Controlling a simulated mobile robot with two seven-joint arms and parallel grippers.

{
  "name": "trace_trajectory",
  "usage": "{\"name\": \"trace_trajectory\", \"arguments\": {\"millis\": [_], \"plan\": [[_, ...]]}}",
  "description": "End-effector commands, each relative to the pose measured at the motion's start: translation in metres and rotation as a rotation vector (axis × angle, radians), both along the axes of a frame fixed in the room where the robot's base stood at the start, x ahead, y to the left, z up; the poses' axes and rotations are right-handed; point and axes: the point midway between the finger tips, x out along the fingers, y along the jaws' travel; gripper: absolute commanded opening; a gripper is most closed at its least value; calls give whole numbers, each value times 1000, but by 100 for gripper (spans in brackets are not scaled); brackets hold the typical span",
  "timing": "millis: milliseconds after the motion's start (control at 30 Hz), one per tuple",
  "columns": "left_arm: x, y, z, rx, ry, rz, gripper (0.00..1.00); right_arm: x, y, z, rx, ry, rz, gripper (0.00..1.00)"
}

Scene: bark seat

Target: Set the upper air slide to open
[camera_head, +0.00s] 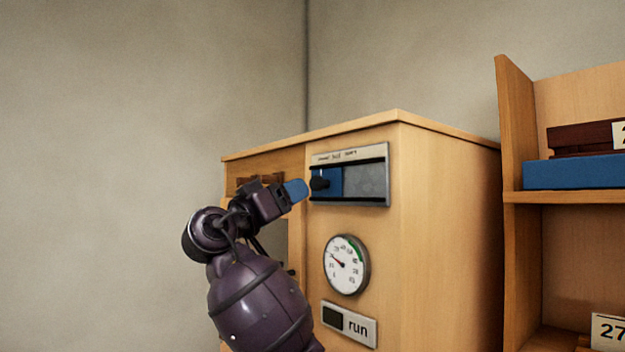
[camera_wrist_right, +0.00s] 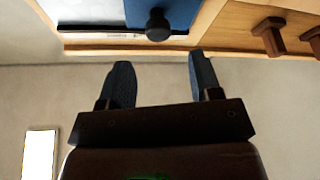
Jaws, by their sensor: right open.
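The upper air slide is a grey-framed panel (camera_head: 365,182) high on the front of a wooden cabinet. Its blue plate (camera_head: 334,181) with a round black knob (camera_head: 319,182) sits at the left end of the track, and bare grey shows to the right. Small lettering along the top of the frame is too small to read surely. My right gripper (camera_head: 297,190) is just left of the knob. In the right wrist view the gripper (camera_wrist_right: 163,82) is open and empty, with the knob (camera_wrist_right: 158,26) ahead of the fingertips, apart from them. My left gripper is not in view.
Below the slide are a round gauge (camera_head: 347,265), its red needle outside the green arc, and a "run" sign (camera_head: 349,324). Wooden handles (camera_wrist_right: 271,36) are beside the slide. A shelf unit (camera_head: 515,150) with a blue box (camera_head: 575,173) stands at right.

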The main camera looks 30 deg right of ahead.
Motion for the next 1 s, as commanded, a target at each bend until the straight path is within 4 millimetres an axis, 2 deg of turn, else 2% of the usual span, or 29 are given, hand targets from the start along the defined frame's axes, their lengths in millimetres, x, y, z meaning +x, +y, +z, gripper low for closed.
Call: {"name": "trace_trajectory", "arguments": {"millis": [200, 433, 600, 900, 1000], "plan": [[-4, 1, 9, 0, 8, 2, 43, 7, -36, 17, -2, 1, -3, 58], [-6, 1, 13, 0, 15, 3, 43, 13, -62, 26, -1, 0, -1, 58], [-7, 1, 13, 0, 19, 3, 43, 15, -70, 29, -1, -1, 2, 58], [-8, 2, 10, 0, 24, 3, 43, 15, -71, 29, -1, -1, 2, 58], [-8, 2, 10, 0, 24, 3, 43, 15, -71, 29, -1, -1, 2, 43]]}}
